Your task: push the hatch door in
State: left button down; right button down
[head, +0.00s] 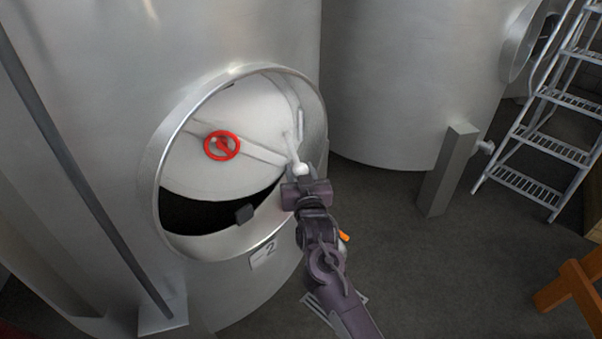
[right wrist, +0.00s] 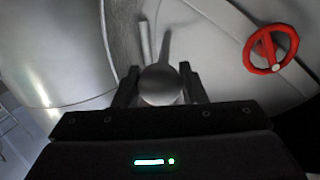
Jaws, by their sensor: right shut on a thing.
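The hatch door (head: 240,118) is a pale metal disc inside the round hatch rim (head: 152,190) of a steel tank. It is tilted inward, and a dark gap shows below its lower edge. A red handwheel (head: 221,146) sits on the door, and it also shows in the right wrist view (right wrist: 270,50). My right gripper (head: 301,176) is at the right side of the opening, shut on the round knob (right wrist: 160,86) at the end of the door's handle (head: 291,146). My left gripper is in neither view.
A small dark block (head: 244,214) sits at the lower rim. A plate marked 2 (head: 263,254) is below the hatch. A second tank (head: 400,80), a grey post (head: 448,170), a metal ladder (head: 530,140) and a wooden stand (head: 572,284) are to the right. The floor between is open.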

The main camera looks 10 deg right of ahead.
jog(key=c, duration=0.9)
grip_release()
jog(key=shift+d, duration=0.15)
jog(key=shift+s+a+b, duration=0.2)
jog(key=shift+s+b, duration=0.05)
jog(key=shift+s, duration=1.7)
jog(key=shift+s+a+b, duration=0.15)
jog(key=shift+s+b, duration=0.1)
jog(key=shift+s, duration=1.7)
jog(key=shift+c, duration=0.5)
